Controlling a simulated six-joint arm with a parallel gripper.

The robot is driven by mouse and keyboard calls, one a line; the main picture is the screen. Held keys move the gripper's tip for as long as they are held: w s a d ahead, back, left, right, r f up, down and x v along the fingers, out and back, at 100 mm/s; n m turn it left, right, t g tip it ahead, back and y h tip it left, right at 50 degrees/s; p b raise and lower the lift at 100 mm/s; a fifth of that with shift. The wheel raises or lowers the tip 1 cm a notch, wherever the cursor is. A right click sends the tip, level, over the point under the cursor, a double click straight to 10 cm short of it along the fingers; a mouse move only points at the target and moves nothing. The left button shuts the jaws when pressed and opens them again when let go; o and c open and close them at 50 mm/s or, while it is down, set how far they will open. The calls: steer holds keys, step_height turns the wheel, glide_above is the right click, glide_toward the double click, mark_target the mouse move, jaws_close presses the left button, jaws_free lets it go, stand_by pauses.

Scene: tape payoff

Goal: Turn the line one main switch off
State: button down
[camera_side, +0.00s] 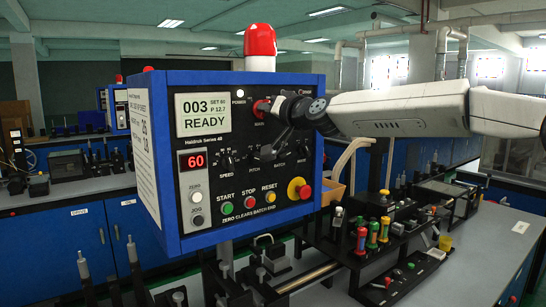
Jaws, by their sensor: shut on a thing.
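The main switch (261,109) is a red rotary part labelled MAIN, on the upper right of the black panel face of the blue control box (175,222). My gripper (276,112) reaches in from the right and is shut on the switch. The dark fingers hide most of the switch, so its handle angle cannot be told. The display (203,115) reads 003, SET 60, P 12.7 and READY. A white lamp (240,93) labelled POWER is above the switch, to its left.
Below are SPEED, PITCH and BATCH knobs, a green START button (227,208), red STOP, yellow RESET and a red-and-yellow emergency stop (299,189). A red beacon (260,40) tops the box. Coloured-handled tools (372,235) stand on the bench to the right.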

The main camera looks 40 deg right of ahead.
steer(key=shift+f+n, duration=0.1)
steer(key=shift+n, duration=7.4)
steer(key=c, duration=0.7)
jaws_free()
steer(key=shift+o, duration=0.2)
steer(key=shift+s, duration=0.15)
steer(key=s, duration=0.7)
steer(key=shift+s, duration=0.25)
